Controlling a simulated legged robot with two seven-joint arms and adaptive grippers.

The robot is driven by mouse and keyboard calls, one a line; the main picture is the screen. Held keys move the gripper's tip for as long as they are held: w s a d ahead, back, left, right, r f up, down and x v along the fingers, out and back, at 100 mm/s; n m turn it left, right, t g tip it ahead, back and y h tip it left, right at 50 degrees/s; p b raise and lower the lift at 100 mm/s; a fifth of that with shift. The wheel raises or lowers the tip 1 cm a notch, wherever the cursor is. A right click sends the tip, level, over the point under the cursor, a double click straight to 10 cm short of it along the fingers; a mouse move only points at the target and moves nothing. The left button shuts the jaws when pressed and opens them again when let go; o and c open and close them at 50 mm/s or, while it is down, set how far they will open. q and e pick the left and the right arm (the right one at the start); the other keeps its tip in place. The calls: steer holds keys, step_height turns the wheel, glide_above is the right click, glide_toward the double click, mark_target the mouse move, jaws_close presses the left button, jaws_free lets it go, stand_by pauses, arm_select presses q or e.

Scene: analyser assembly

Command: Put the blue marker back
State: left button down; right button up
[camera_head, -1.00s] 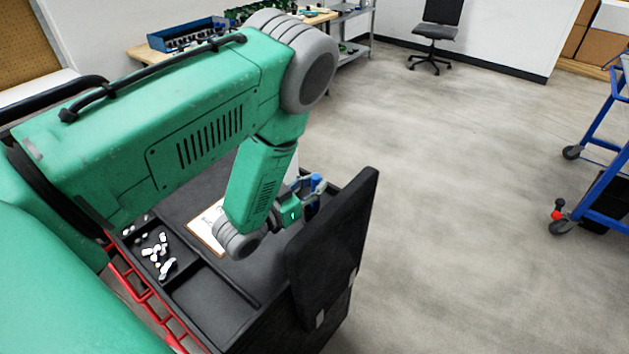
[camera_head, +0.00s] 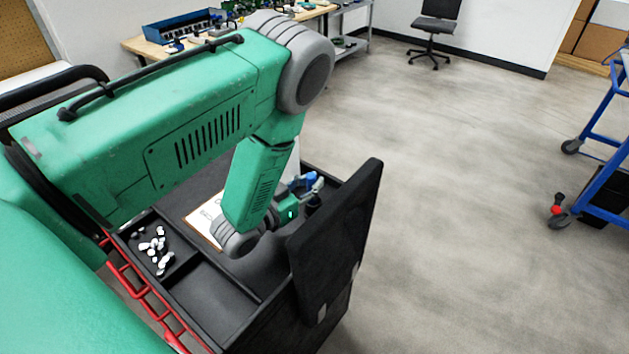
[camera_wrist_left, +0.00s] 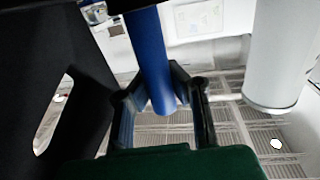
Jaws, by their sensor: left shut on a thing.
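The blue marker (camera_head: 309,177) is at my left gripper (camera_head: 314,186), over the right part of the black cart top. In the left wrist view the marker (camera_wrist_left: 150,55) is a blue cylinder between the two dark fingers of my left gripper (camera_wrist_left: 162,100), which are shut on it. Its upper end runs out of that picture. In the head view my green forearm and wrist hide part of the cart top. A small dark thing (camera_head: 312,204) shows just under the gripper; I cannot tell what it is. My right gripper is not in view.
The cart's upright black panel (camera_head: 337,230) stands close to the right of my wrist. A tray compartment (camera_head: 180,268) holds several white pieces. A clipboard (camera_head: 205,215) lies partly behind my arm. A white cylinder (camera_wrist_left: 282,50) stands right of the marker in the wrist view.

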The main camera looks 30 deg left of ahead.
arm_select(q)
steer(key=shift+a+f, duration=0.2)
steer(key=shift+f, duration=0.2)
steer(key=shift+s+d+f+b, duration=0.2)
steer(key=shift+d+f+b, duration=0.05)
steer(key=shift+f+b, duration=0.2)
steer(key=c, duration=1.6)
jaws_free()
steer(key=shift+w, duration=0.1)
steer(key=shift+w+a, duration=0.1)
